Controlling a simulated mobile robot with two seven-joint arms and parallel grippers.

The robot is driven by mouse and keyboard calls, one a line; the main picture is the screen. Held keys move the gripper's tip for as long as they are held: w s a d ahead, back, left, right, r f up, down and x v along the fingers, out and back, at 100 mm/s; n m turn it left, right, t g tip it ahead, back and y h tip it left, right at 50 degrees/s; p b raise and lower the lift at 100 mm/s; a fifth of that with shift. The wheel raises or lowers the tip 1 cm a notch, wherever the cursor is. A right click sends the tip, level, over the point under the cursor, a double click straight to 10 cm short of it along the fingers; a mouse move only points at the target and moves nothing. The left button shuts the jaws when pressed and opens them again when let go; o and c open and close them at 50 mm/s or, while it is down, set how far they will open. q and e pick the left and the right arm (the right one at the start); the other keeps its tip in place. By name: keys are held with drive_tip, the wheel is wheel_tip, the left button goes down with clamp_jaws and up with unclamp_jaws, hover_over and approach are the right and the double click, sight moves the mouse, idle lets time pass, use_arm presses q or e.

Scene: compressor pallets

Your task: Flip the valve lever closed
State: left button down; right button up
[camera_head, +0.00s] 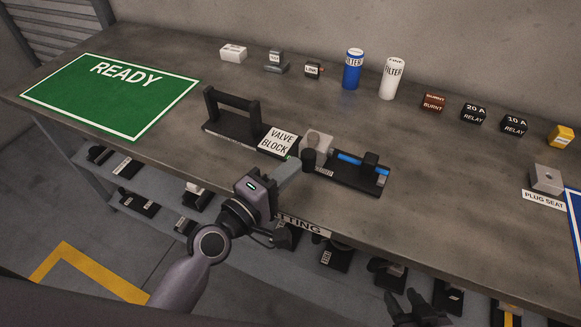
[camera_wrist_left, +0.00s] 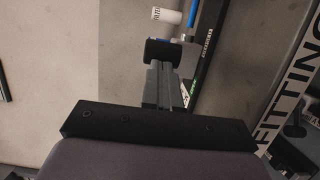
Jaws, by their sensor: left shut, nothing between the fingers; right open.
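The valve block's black base (camera_head: 226,124) lies on the bench, with a "VALVE BLOCK" label and an upright black handle at its left end. A pale grey body (camera_head: 318,142) sits at its middle. The blue lever (camera_head: 350,158) lies along the base to the right, passing a black post. My left gripper (camera_head: 308,160) is shut and empty, its tip at the front of the grey body; contact cannot be told. In the left wrist view the shut fingers (camera_wrist_left: 163,55) are beside the dark base (camera_wrist_left: 208,50). My right gripper (camera_head: 412,310) is open at the bottom edge, away from the block.
A green READY mat (camera_head: 105,95) lies at the left. A blue filter (camera_head: 352,69), a white filter (camera_head: 392,78) and several small labelled parts line the back. A plug seat (camera_head: 546,180) is at the right. Below the front edge is a shelf of dark parts. Bench around the block is clear.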

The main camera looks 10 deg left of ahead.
use_arm(q)
drive_tip(key=shift+s+d, duration=0.1)
drive_tip(key=shift+d, duration=0.2)
use_arm(e)
drive_tip(key=shift+s+d+r, duration=0.1)
drive_tip(key=shift+d, duration=0.2)
use_arm(q)
drive_tip(key=shift+s+d, duration=0.1)
drive_tip(key=shift+d, duration=0.1)
use_arm(e)
drive_tip(key=shift+d+r, duration=0.1)
drive_tip(key=shift+d, duration=0.05)
use_arm(q)
drive_tip(key=shift+s+d+p, duration=0.1)
drive_tip(key=shift+d+p, duration=0.2)
drive_tip(key=shift+d, duration=0.1)
use_arm(e)
drive_tip(key=shift+r, duration=0.15)
use_arm(q)
drive_tip(key=shift+d, duration=0.25)
use_arm(e)
drive_tip(key=shift+r, duration=0.1)
drive_tip(key=shift+s, duration=0.1)
